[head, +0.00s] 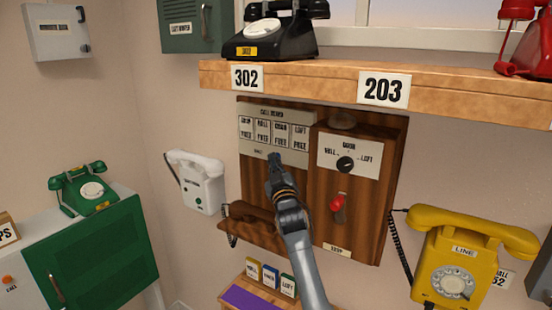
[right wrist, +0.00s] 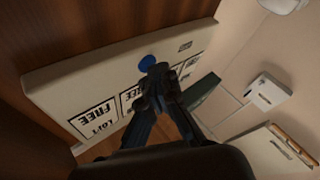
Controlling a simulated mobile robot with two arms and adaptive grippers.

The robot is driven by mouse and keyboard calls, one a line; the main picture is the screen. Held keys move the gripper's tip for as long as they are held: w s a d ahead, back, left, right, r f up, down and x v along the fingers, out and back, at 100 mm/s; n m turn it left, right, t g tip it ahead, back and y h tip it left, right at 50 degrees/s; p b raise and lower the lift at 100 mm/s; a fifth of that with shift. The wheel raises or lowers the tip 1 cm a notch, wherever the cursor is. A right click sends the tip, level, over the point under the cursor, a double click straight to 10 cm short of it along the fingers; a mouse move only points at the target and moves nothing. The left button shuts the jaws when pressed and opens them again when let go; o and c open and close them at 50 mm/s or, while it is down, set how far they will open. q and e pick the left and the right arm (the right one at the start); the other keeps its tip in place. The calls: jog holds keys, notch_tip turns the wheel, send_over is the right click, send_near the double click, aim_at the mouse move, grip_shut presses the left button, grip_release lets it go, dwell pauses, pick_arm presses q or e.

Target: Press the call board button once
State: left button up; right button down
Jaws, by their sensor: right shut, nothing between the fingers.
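The call board (head: 302,115) is a pale panel on a wooden wall unit, with several windows reading FREE. It also shows tilted in the right wrist view (right wrist: 75,85). A round blue button (right wrist: 148,62) sits on this panel in the right wrist view. In the head view my gripper hides the button. My right gripper (head: 274,160) is shut and empty, its tips at the lower part of the panel. In the right wrist view its fingertips (right wrist: 160,72) overlap the button's edge; I cannot tell whether they touch it. My left gripper is not in view.
A shelf (head: 430,98) with a black phone (head: 270,38) juts out above the board. Beside the board are a selector knob (head: 346,164) and a red lever (head: 337,205). A white wall phone (head: 200,183) hangs left, a yellow phone (head: 462,255) right.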

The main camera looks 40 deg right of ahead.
jog(key=shift+s+a, duration=0.35)
jog(key=shift+a, duration=0.35)
jog(key=shift+a, duration=0.1)
jog(key=shift+s+a+p, duration=0.2)
jog(key=shift+s+a, duration=0.1)
jog(key=shift+a, duration=0.45)
jog(key=shift+s+a+p, duration=0.15)
jog(key=shift+s+a, duration=0.2)
jog(key=shift+a, duration=0.4)
jog(key=shift+s+a+p, duration=0.2)
jog(key=shift+s+a, duration=0.1)
jog(key=shift+a, duration=0.45)
